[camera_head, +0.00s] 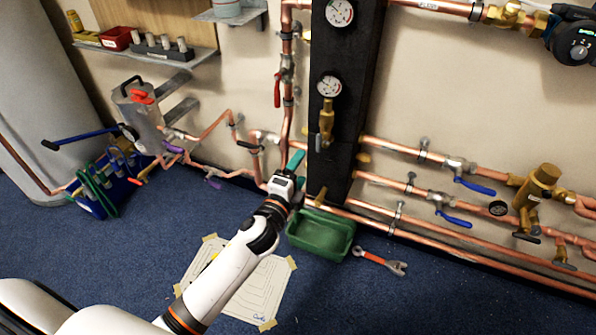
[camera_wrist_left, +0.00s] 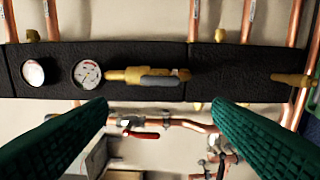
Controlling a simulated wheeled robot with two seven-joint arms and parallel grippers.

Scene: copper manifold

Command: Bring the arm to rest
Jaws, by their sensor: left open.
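My left arm (camera_head: 225,278) reaches from the lower left up to the copper pipework. Its gripper (camera_head: 294,162) has green fingers and is in front of the pipes, just left of the dark vertical board (camera_head: 345,110). In the left wrist view the two fingers of the gripper (camera_wrist_left: 159,105) are wide apart with nothing between them. Beyond them is the dark board with a pressure gauge (camera_wrist_left: 87,73) and a brass valve with a grey handle (camera_wrist_left: 158,80). A red-handled valve (camera_wrist_left: 140,134) shows behind, between the fingers. My right gripper is in neither view.
A green tray (camera_head: 320,235) and a red-handled wrench (camera_head: 380,262) are on the blue floor below the pipes. A taped paper sheet (camera_head: 260,285) lies partly under my arm. Blue-handled valves (camera_head: 453,220) stick out at right. A wall shelf (camera_head: 150,55) is upper left.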

